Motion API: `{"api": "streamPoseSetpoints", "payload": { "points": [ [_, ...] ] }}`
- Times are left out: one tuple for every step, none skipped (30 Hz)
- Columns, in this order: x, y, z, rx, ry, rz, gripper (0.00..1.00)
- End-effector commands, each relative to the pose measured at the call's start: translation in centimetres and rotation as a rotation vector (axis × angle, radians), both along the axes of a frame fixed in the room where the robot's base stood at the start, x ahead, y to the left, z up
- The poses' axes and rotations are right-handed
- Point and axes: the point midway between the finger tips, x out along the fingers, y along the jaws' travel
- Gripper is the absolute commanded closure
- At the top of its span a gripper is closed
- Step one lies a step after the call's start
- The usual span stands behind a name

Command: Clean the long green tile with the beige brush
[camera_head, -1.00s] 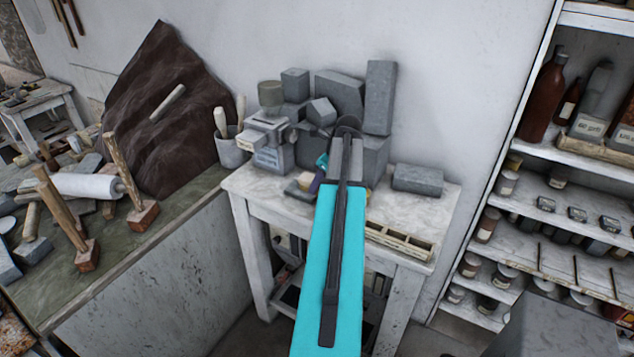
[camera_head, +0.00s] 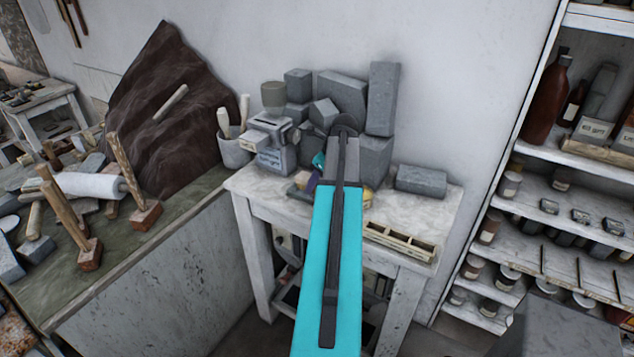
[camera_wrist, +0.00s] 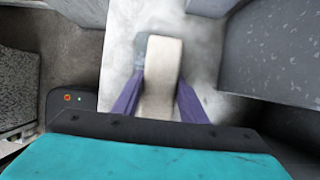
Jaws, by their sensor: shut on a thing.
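In the wrist view, my gripper (camera_wrist: 160,88) has purple fingers shut on the beige brush (camera_wrist: 163,62), a pale oblong block that points away from the wrist. A grey-green flat patch (camera_wrist: 140,50) shows beside and partly under the far end of the brush. It may be the long green tile, but most of it is hidden. I cannot tell whether the brush touches it. In the head view, my gripper (camera_head: 313,181) is over the white table (camera_head: 408,211), mostly hidden behind my turquoise arm. A small beige piece (camera_head: 302,180) shows just left of it.
Grey stone blocks (camera_head: 381,98) stack at the back of the table, close behind my gripper. A machine (camera_head: 270,145) stands to the left and a lone grey block (camera_head: 421,181) to the right. A slatted wooden tray (camera_head: 399,240) lies at the front edge.

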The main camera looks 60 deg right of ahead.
Motion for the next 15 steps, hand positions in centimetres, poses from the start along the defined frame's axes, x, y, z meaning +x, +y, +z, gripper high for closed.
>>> {"api": "streamPoseSetpoints", "payload": {
  "points": [
    [0.0, 0.0, 0.0, 0.0, 0.0, 0.0, 0.79],
    [0.0, 0.0, 0.0, 0.0, 0.0, 0.0, 0.79],
    [0.0, 0.0, 0.0, 0.0, 0.0, 0.0, 0.79],
    [0.0, 0.0, 0.0, 0.0, 0.0, 0.0, 0.79],
    [0.1, 0.0, 0.0, 0.0, 0.0, 0.0, 0.79],
    [0.1, 0.0, 0.0, 0.0, 0.0, 0.0, 0.79],
    [0.2, 0.0, 0.0, 0.0, 0.0, 0.0, 0.79],
    [0.3, 0.0, 0.0, 0.0, 0.0, 0.0, 0.79],
    [0.5, 0.0, 0.0, 0.0, 0.0, 0.0, 0.79],
    [0.6, -0.1, 0.0, 0.0, 0.0, 0.0, 0.79],
    [0.8, -0.1, 0.0, 0.0, 0.0, 0.0, 0.79],
    [1.0, -0.1, 0.0, 0.0, 0.0, 0.0, 0.79],
    [1.2, -0.1, 0.0, 0.0, 0.0, 0.0, 0.79],
    [1.3, -0.1, 0.0, 0.0, 0.0, 0.0, 0.79],
    [1.5, -0.1, 0.0, 0.0, 0.0, 0.0, 0.79]
  ]
}}
